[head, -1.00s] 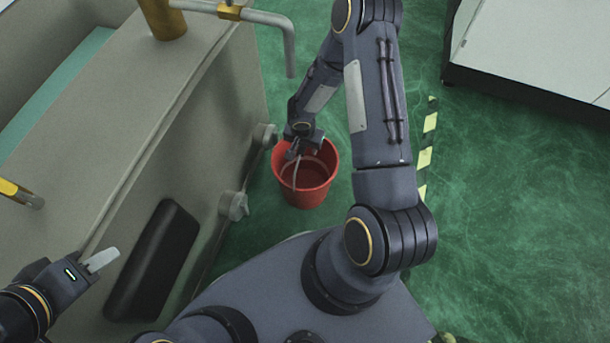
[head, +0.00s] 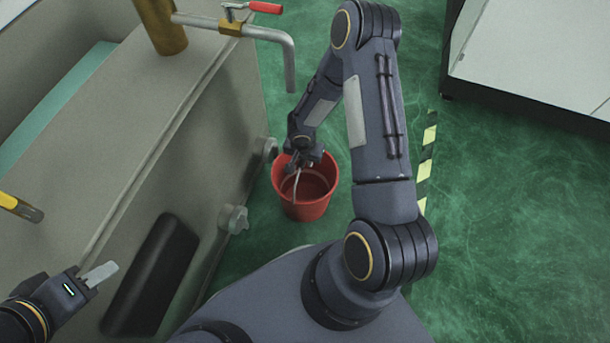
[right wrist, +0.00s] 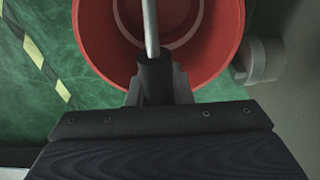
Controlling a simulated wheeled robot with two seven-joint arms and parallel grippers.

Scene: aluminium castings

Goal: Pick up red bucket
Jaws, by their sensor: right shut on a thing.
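The red bucket (head: 305,208) is upright beside the grey machine, with its open top facing up. I cannot tell whether its base touches the green floor. My right gripper (head: 304,163) is over the bucket's rim on the far side and is shut on its thin grey handle. In the right wrist view, the handle's dark grip sits between the fingers of the right gripper (right wrist: 158,85), with the red bucket (right wrist: 100,40) below. My left gripper (head: 101,274) is at the lower left, beside the machine and away from the bucket; its jaw opening is not clear.
The grey machine (head: 130,130) fills the left, with round knobs (head: 234,219) sticking out close to the bucket. A bent pipe (head: 290,70) with a red lever (head: 265,8) overhangs. A pale cabinet (head: 540,50) stands at upper right. Green floor (head: 500,220) is clear at right.

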